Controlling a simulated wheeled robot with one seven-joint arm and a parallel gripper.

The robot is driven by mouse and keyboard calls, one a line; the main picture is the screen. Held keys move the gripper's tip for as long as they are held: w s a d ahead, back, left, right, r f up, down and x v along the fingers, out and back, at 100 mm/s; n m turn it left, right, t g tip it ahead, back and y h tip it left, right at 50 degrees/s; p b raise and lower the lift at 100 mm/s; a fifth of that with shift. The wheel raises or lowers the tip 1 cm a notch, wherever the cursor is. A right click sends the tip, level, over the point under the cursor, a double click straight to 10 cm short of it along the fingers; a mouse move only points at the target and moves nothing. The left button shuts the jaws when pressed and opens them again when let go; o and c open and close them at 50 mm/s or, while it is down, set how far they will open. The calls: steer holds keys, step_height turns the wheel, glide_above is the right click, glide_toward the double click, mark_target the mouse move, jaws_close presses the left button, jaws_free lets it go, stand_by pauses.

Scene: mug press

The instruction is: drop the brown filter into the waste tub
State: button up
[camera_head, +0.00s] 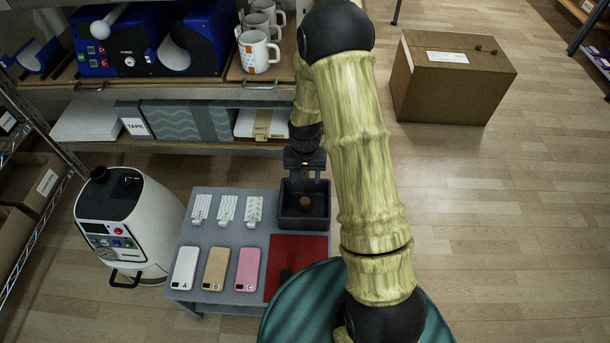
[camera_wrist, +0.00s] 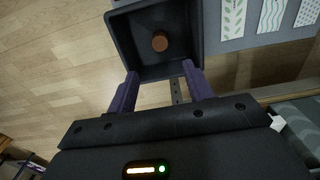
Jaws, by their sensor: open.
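The brown filter (camera_head: 305,203) is a small round brown piece lying inside the dark waste tub (camera_head: 291,222). The tub stands at the back right of the low grey table. In the wrist view the filter (camera_wrist: 160,42) rests on the floor of the tub (camera_wrist: 124,38), apart from its walls. My gripper (camera_head: 305,178) is over the back edge of the tub. In the wrist view my gripper (camera_wrist: 160,85) has its two purple fingers spread apart with nothing between them, and the filter lies beyond the fingertips.
The grey table (camera_head: 213,232) also holds patterned strips (camera_head: 227,208), several phone-like cases (camera_head: 216,268) and a red mat (camera_head: 300,252) with a dark round spot. A shelf with mugs (camera_head: 258,52) is behind. A white machine (camera_head: 128,225) stands left.

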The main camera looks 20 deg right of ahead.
steer(key=s+r+n+t, duration=0.1)
steer(key=s+r, duration=0.6)
steer(key=r, duration=0.2)
steer(key=s+r+n+t, duration=0.1)
steer(key=s+r+n, duration=0.1)
steer(key=s+r, duration=0.5)
step_height(320, 180, up, 3)
steer(key=shift+s+f+n+t, duration=0.15)
steer(key=shift+s+n+t, duration=0.1)
steer(key=shift+n+t, duration=0.05)
steer(key=w+p+v, duration=0.3)
steer(key=p+v, duration=1.3)
steer(key=w+r+p+v, duration=0.1)
steer(key=w+p+v, duration=0.3)
steer(key=p+v, duration=1.2)
steer(key=shift+r+p, duration=0.4)
steer(key=shift+p, duration=0.1)
steer(key=shift+w, duration=0.15)
